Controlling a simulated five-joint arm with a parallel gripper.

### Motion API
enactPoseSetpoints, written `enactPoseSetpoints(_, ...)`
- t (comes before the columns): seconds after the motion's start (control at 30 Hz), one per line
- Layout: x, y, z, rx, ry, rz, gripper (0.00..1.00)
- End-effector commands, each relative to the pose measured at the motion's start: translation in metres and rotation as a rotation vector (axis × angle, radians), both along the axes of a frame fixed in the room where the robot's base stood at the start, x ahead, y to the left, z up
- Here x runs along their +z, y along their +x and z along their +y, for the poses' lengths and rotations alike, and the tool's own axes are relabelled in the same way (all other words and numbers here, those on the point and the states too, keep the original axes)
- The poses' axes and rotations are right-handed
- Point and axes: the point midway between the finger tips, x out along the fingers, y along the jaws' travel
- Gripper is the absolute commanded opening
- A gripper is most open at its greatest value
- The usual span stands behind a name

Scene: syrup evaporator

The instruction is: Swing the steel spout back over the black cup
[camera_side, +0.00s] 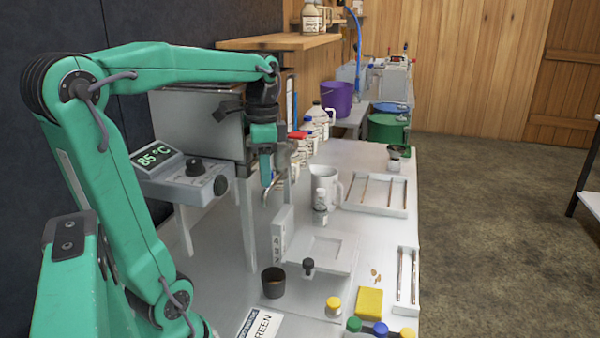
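The steel spout (272,189) shows as a short curved metal piece near the right front of the steel evaporator box (196,124). My gripper (265,178) points down at the spout, with its fingers overlapping it in this view. I cannot tell whether the fingers touch the spout or are closed on it. The black cup (273,283) stands upright on the bench, below the spout in the picture and nearer the camera. The spout's outlet does not appear above the cup. The spout's joint with the box is hidden behind my gripper.
A control box (190,180) reading 85 °C is on the evaporator's front. A white pitcher (325,186), a small bottle (320,208), a square white tray (325,252) and a yellow sponge (369,303) stand to the right. Syrup jugs (318,122) stand behind.

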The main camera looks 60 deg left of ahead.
Motion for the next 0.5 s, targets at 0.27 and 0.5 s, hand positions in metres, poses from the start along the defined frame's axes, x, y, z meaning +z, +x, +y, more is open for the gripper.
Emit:
enactPoseSetpoints(0.27, 0.008, 0.000, 0.000, 0.000, 0.001, -0.001, 0.35)
enactPoseSetpoints(0.5, 0.022, 0.000, 0.000, 0.000, 0.001, -0.001, 0.35)
